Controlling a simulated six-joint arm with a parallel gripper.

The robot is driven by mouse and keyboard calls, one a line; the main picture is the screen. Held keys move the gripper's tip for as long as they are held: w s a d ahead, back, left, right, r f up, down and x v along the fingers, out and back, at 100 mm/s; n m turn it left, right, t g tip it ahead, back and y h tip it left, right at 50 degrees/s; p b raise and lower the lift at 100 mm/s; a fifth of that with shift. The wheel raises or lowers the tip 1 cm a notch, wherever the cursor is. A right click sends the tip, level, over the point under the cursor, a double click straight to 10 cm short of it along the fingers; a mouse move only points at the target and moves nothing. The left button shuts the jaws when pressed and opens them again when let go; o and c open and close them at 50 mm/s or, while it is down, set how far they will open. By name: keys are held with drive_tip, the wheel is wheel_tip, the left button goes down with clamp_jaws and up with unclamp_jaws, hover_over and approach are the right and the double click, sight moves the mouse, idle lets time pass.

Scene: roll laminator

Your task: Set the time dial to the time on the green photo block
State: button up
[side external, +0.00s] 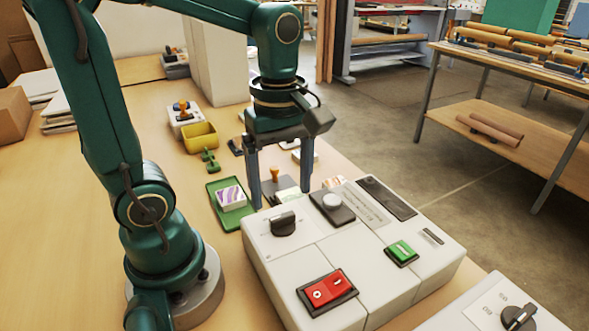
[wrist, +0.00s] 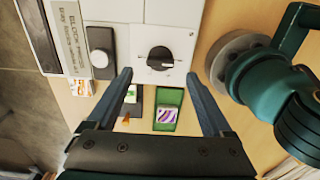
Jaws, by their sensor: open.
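A black rotary dial (side external: 283,223) sits on the white machine's near-left top panel; it also shows in the wrist view (wrist: 160,58), its grip bar roughly sideways. Its markings are too small to read, and I cannot tell whether it is the time dial. My gripper (side external: 280,190) is open and empty, pointing down beyond the panel; in the wrist view its fingertips (wrist: 159,75) are wide apart, on either side of the dial's lower side. A block with a purple-and-white picture (side external: 231,198) lies in a green tray (side external: 220,223). A small block with green on top (wrist: 131,92) shows beside it. No time is readable.
The machine also carries a white round knob (side external: 332,201), a red switch (side external: 327,291), a green switch (side external: 402,252) and a dark display (side external: 386,197). A second dial (side external: 519,317) is on another white box at lower right. A wooden stamp (side external: 274,175) stands behind my gripper.

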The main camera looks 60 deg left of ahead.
sight(282, 216)
drive_tip(key=shift+f, duration=2.4)
clamp_jaws()
